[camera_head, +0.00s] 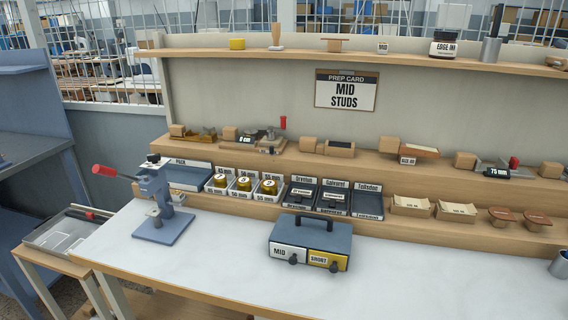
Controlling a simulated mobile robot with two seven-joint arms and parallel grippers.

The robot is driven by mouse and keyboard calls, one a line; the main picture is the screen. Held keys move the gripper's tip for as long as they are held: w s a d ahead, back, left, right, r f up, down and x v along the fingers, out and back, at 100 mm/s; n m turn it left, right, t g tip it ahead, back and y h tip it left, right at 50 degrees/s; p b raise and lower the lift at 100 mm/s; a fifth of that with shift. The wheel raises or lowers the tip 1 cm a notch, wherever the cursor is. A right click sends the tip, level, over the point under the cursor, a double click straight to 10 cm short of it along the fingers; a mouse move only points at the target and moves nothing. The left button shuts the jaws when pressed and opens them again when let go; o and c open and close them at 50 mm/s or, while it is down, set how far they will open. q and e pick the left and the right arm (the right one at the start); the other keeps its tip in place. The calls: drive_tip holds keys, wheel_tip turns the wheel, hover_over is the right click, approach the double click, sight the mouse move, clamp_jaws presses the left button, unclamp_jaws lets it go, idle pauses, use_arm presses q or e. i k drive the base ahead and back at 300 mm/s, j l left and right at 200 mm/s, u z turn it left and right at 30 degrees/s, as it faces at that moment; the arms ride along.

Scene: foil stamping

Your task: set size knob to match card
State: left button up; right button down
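The prep card (346,91) hangs on the back panel and reads MID STUDS. A blue-grey box (312,234) with a dark top handle stands on the white bench top. Its front has a white panel (283,250) reading MID and a yellow panel (321,258) reading SHORT. A dark knob (293,259) sits by the white panel and another dark knob (334,266) by the yellow one. I cannot tell from the picture which knob is called the size knob. Neither of my grippers is in view.
A blue press (162,205) with a red-handled lever stands left on the bench top (420,285). Behind the box are labelled dark trays (334,197) and several gold-topped jars (244,184). A metal cup (560,264) stands at the right edge. The front right is clear.

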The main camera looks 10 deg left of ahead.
sight(154, 158)
drive_tip(key=u, duration=1.25)
